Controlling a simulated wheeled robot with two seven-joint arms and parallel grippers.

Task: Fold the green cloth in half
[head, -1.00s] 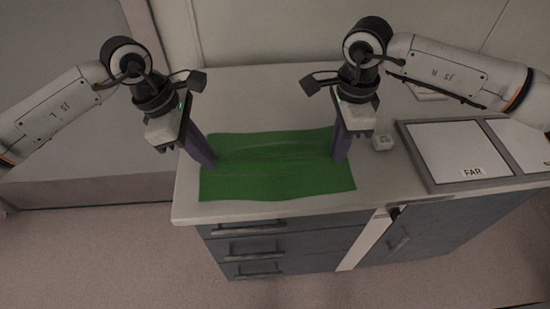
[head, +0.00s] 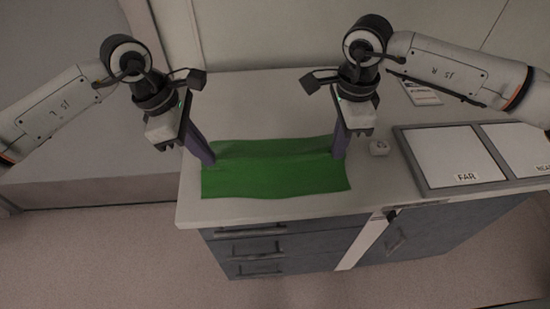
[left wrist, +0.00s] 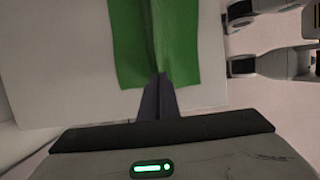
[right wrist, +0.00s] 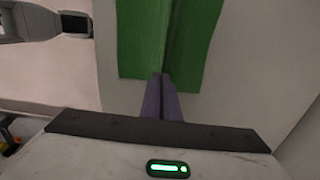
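The green cloth (head: 275,180) lies on the worktop near its front edge, with a raised ridge running across it between my two grippers. My left gripper (head: 211,160) is at the cloth's left edge and my right gripper (head: 339,155) is at its right edge. In the left wrist view the fingers (left wrist: 160,82) are together at the edge of the cloth (left wrist: 130,45), pinching the ridge. In the right wrist view the fingers (right wrist: 161,82) are likewise closed on the ridge at the cloth's edge (right wrist: 140,45). The cloth's far part behind the ridge is partly hidden in the head view.
A grey-framed tray (head: 425,187) with a panel labelled FAR lies further right. A labelled card (head: 422,93) lies at the back. The worktop (head: 245,100) behind the cloth is clear.

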